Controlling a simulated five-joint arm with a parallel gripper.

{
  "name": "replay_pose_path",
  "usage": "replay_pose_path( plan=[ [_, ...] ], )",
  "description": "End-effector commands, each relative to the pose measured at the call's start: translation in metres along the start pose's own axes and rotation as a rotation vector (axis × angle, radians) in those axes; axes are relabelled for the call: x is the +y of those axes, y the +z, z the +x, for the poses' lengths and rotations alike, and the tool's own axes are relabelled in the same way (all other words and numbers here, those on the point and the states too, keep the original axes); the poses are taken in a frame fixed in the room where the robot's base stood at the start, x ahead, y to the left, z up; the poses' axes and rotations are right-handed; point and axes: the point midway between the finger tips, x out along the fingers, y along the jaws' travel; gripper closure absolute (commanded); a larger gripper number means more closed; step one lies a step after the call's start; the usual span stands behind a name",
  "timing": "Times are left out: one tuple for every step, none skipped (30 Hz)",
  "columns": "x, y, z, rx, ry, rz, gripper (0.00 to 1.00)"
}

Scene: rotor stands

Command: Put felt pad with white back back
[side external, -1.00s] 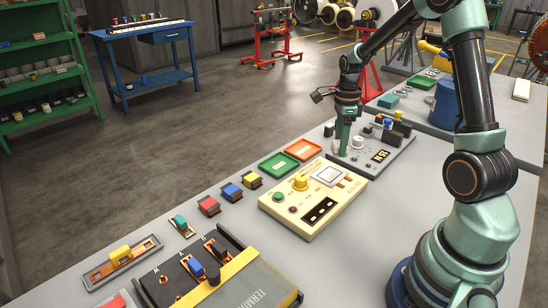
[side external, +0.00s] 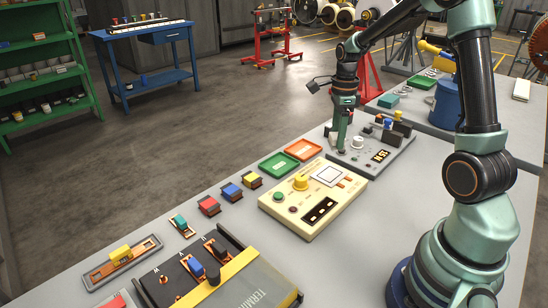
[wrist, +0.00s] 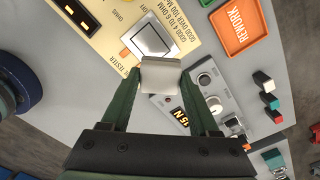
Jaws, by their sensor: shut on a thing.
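My gripper (wrist: 161,76) is shut on a pale, off-white block in the wrist view, which looks like the felt pad with white back (wrist: 160,79). One finger lies on each side of it. Its underside is hidden from me. In the side external view my gripper (side external: 341,147) points down at the left edge of the grey panel with a lit display (side external: 372,167); the pad is too small there to make out clearly. In the wrist view the pad overlaps the cream tester (wrist: 110,30) and the grey panel, apparently above them.
A green tray (side external: 278,165) and an orange rework tray (side external: 303,149) lie behind the cream tester. Red (side external: 208,205), blue (side external: 231,192) and yellow (side external: 251,180) blocks stand in a row to their left. A black slotted fixture (side external: 172,287) is at front left.

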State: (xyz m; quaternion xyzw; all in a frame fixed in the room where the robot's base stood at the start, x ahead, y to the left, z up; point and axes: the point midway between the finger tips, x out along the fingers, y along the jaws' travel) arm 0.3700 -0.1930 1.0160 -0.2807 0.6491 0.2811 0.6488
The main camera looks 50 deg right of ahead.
Motion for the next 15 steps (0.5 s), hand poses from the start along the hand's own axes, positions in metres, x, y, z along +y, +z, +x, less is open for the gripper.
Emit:
replay_pose_path(
  plan=[
    [0.005, 0.013, -0.004, -0.001, -0.003, -0.032, 0.91],
    [0.009, 0.021, -0.007, -0.001, -0.004, -0.054, 0.91],
    [0.015, 0.034, -0.011, -0.001, -0.005, -0.088, 0.91],
    [0.021, 0.044, -0.015, -0.002, -0.005, -0.117, 0.91],
    [0.028, 0.056, -0.019, -0.002, -0.005, -0.149, 0.91],
    [0.038, 0.071, -0.024, -0.002, -0.006, -0.193, 0.91],
    [0.047, 0.082, -0.028, -0.002, -0.005, -0.228, 0.91],
    [0.056, 0.093, -0.033, -0.002, -0.005, -0.263, 0.91],
    [0.069, 0.108, -0.038, -0.002, -0.005, -0.310, 0.91],
    [0.079, 0.118, -0.042, -0.002, -0.005, -0.344, 0.91],
    [0.089, 0.127, -0.046, -0.002, -0.005, -0.378, 0.91],
    [0.102, 0.139, -0.051, -0.002, -0.005, -0.424, 0.91],
    [0.113, 0.147, -0.054, -0.002, -0.004, -0.457, 0.91],
    [0.123, 0.155, -0.058, -0.002, -0.005, -0.489, 0.91],
    [0.137, 0.164, -0.063, -0.002, -0.004, -0.530, 0.91]
  ],
)
